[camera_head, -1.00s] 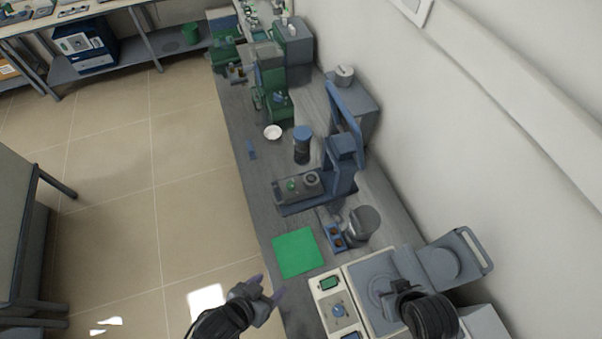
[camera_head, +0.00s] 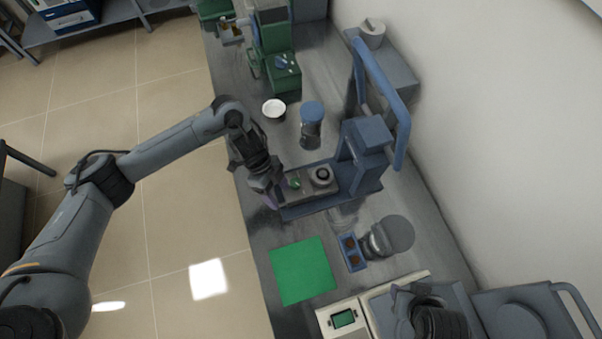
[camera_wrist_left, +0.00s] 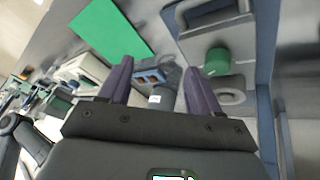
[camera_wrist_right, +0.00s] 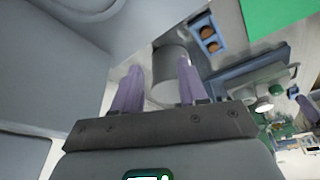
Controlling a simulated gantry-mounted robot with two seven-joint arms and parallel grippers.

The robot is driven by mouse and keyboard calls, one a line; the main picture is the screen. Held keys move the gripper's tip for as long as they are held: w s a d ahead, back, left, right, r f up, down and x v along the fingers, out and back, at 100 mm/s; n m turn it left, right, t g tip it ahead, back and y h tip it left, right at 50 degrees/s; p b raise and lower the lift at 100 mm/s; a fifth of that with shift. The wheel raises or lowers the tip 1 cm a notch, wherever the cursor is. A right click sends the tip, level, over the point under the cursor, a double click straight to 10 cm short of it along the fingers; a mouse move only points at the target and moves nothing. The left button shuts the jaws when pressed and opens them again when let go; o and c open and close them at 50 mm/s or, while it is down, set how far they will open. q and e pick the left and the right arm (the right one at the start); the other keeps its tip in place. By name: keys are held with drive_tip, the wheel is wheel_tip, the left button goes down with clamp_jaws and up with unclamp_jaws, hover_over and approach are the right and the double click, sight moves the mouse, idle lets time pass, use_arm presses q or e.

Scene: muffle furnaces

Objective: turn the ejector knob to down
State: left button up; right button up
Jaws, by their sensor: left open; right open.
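A small green knob (camera_head: 296,183) sits on the grey block of the blue-grey press (camera_head: 368,138), beside a round ring-shaped part (camera_head: 322,176). I cannot tell for certain that it is the ejector knob. The green knob also shows in the left wrist view (camera_wrist_left: 217,61), to the right of my fingers. My left gripper (camera_head: 271,196) is open and empty at the front end of the press, just left of the knob and apart from it. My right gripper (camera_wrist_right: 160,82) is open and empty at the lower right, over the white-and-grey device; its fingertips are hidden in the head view.
A green mat (camera_head: 303,270) lies in front of the press. A blue tray (camera_head: 351,252) with brown pieces and a grey cylinder (camera_head: 388,237) stand nearby. A blue-lidded jar (camera_head: 311,125), white bowl (camera_head: 274,109) and green machine (camera_head: 276,55) stand behind.

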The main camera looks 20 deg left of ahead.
use_arm(q)
drive_tip(key=t+b, duration=0.2)
approach(295, 182)
drive_tip(key=s, duration=0.1)
use_arm(e)
drive_tip(key=f, duration=0.3)
drive_tip(key=shift+s+d, duration=0.3)
drive_tip(key=shift+s, duration=0.05)
use_arm(q)
drive_tip(key=r, duration=0.1)
use_arm(e)
drive_tip(key=shift+f, duration=0.1)
use_arm(q)
drive_tip(key=x, duration=0.3)
drive_tip(key=b+x, duration=0.1)
drive_tip(key=x, duration=0.2)
drive_tip(key=w+x, duration=0.1)
drive_tip(key=x, duration=0.2)
drive_tip(key=shift+f+b, duration=0.3)
drive_tip(key=shift+f, duration=0.05)
use_arm(e)
drive_tip(key=shift+w+a+f, duration=0.1)
drive_tip(key=shift+f, duration=0.6)
use_arm(q)
drive_tip(key=shift+c, duration=0.4)
drive_tip(key=c, duration=0.9)
drive_tip(key=shift+c, duration=0.3)
use_arm(e)
drive_tip(key=shift+r, duration=0.1)
